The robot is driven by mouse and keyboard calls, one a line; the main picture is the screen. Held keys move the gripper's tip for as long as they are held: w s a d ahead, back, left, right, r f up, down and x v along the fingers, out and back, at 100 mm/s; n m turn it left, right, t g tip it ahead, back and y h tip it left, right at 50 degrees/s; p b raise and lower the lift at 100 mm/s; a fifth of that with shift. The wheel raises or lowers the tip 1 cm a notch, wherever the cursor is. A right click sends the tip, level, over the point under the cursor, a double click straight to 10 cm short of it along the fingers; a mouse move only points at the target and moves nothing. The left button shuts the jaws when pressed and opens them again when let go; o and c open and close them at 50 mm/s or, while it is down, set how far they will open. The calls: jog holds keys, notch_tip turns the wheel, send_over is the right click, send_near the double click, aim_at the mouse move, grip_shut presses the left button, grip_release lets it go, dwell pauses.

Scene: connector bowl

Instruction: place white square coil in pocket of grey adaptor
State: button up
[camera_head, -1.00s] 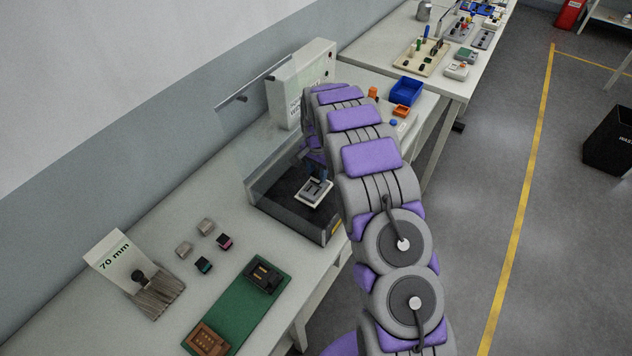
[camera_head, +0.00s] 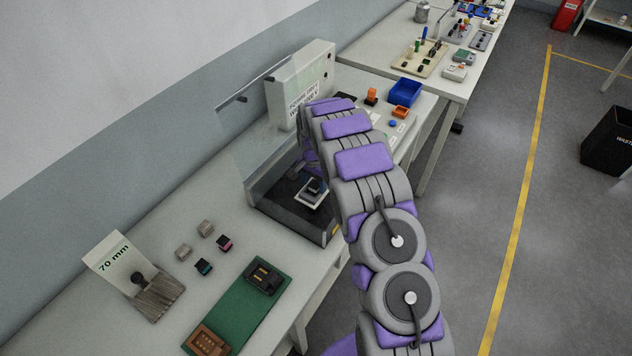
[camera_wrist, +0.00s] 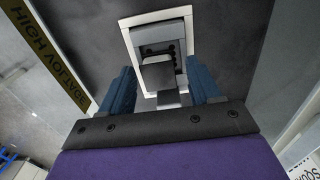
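In the head view a white square frame (camera_head: 312,201) lies on the dark floor of a clear-walled box, with a dark block (camera_head: 315,186) standing on it. In the wrist view the white frame (camera_wrist: 128,38) surrounds a grey holed part (camera_wrist: 160,35), possibly the adaptor. The dark block (camera_wrist: 157,77) stands nearer the camera, covering part of it. My gripper (camera_wrist: 158,67) is open, its two blue fingers on either side of the block with gaps. I cannot tell which piece is the coil. In the head view my arm partly hides the gripper.
The clear box wall (camera_head: 240,150) and white cabinet (camera_head: 303,80) stand close to my arm. Several small blocks (camera_head: 205,228) and a green board (camera_head: 232,312) with two sockets lie at the front. A blue bin (camera_head: 405,91) is behind.

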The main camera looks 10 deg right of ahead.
aim_at(314, 184)
jog(key=shift+a, duration=0.6)
jog(key=shift+d+r, duration=0.25)
jog(key=shift+r, duration=0.25)
jog(key=r, duration=0.2)
jog(key=d+r, duration=0.1)
jog(key=r, duration=0.1)
jog(key=shift+w+p, duration=0.1)
jog(key=shift+p, duration=0.2)
notch_tip(314, 184, up, 7)
jog(key=a, duration=0.1)
jog(key=s+d+r+n, duration=0.1)
jog(key=s+r+n, duration=0.1)
jog(key=s+r, duration=0.7)
jog(key=s+r+n, duration=0.2)
jog(key=s+r, duration=0.4)
jog(key=s, duration=0.5)
jog(key=s+r+n+g, duration=0.1)
jog(key=s+n, duration=0.4)
jog(key=s, duration=2.4)
jog(key=shift+s+a+r+g+p, duration=0.15)
jog(key=shift+a+r+g+p, duration=0.2)
jog(key=shift+r, duration=0.3)
